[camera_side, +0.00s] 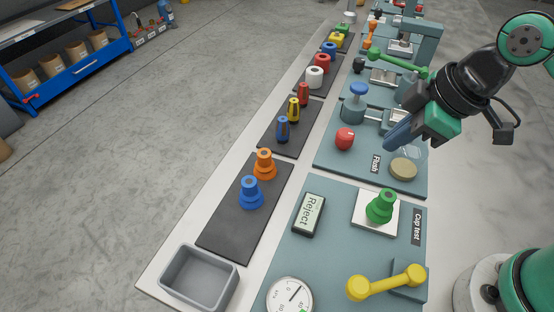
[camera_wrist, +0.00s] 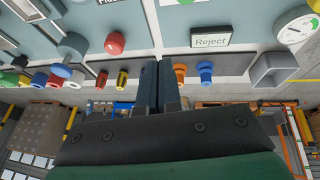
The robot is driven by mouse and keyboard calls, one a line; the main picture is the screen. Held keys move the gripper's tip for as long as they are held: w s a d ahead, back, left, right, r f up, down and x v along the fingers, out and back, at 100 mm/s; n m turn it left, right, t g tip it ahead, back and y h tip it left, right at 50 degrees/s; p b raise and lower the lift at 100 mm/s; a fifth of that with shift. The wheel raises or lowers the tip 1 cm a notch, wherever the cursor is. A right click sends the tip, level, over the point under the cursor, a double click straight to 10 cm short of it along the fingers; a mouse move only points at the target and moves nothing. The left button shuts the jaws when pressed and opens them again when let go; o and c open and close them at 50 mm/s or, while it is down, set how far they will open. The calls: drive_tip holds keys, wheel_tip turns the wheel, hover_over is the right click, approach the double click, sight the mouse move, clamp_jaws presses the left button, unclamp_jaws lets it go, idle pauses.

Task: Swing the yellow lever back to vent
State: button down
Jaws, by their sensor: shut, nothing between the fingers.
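The yellow lever (camera_side: 385,282) is a bar with round ends at the front right of the teal cup test station (camera_side: 335,255). It lies nearly level, its right end by a small teal block. It does not show in the wrist view. My gripper (camera_side: 392,143) is shut and empty above the "Flush" station, well behind the lever and apart from it. Its closed fingers also show in the wrist view (camera_wrist: 158,68). A green suction cup (camera_side: 382,206) stands on a white pad. The display (camera_side: 309,214) reads "Reject". A dial gauge (camera_side: 290,296) is partly cut off.
A grey bin (camera_side: 199,278) stands at the front left. Blue (camera_side: 251,193) and orange (camera_side: 265,164) cups stand on a dark mat. A red knob (camera_side: 344,138) and clear dish are near my gripper. A green lever (camera_side: 398,63) is further back.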

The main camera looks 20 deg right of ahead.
drive_tip(key=s+a+n+g, duration=0.4)
drive_tip(key=s+a+n, duration=0.25)
drive_tip(key=n, duration=0.55)
wheel_tip(320, 180, up, 2)
drive_tip(key=n+g+h, duration=0.2)
drive_tip(key=n+g, duration=0.2)
drive_tip(key=n, duration=1.1)
hover_over(388, 281)
drive_tip(key=s+a, duration=0.2)
drive_tip(key=a, duration=0.3)
drive_tip(key=shift+s+d, duration=0.1)
drive_tip(key=x, duration=1)
drive_tip(key=w, duration=0.3)
drive_tip(key=shift+w, duration=0.5)
